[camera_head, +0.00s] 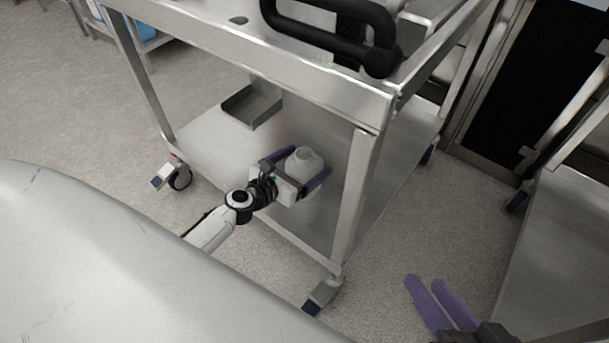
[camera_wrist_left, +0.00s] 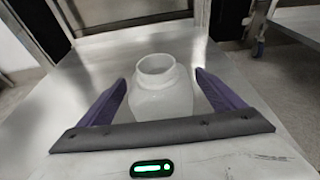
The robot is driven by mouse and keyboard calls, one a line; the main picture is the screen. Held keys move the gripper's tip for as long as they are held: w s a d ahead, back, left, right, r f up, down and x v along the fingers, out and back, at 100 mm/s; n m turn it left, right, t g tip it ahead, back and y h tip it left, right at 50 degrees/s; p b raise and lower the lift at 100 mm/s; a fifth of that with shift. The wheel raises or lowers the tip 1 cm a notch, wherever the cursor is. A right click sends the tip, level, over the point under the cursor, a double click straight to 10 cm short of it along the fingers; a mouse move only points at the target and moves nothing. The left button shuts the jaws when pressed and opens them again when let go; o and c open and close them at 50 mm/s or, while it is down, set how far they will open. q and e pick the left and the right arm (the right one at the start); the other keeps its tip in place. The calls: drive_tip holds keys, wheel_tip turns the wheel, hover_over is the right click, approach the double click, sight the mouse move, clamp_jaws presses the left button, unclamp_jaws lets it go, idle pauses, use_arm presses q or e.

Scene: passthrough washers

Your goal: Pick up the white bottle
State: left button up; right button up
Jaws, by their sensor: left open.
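The white bottle (camera_head: 305,161) stands upright on the lower shelf of the metal cart (camera_head: 212,140). It has a wide open neck. My left gripper (camera_head: 307,167) reaches in over the shelf with its purple fingers open, one on each side of the bottle. In the left wrist view the bottle (camera_wrist_left: 160,88) stands between the two fingers (camera_wrist_left: 164,90), with a visible gap on both sides. The lower part of the bottle is hidden behind the gripper's dark bar. My right gripper (camera_head: 430,292) is at the lower right, away from the cart, its two purple fingers apart with nothing between them.
The cart's upper shelf and front corner post (camera_head: 353,195) stand close to my left arm. A black handle-like object (camera_head: 335,25) is on top. Another metal table (camera_head: 560,250) stands at right.

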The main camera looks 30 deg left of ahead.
drive_tip(key=shift+r, duration=0.1)
use_arm(q)
drive_tip(key=c, duration=1.2)
drive_tip(key=shift+r, duration=0.1)
use_arm(e)
drive_tip(key=shift+r, duration=0.1)
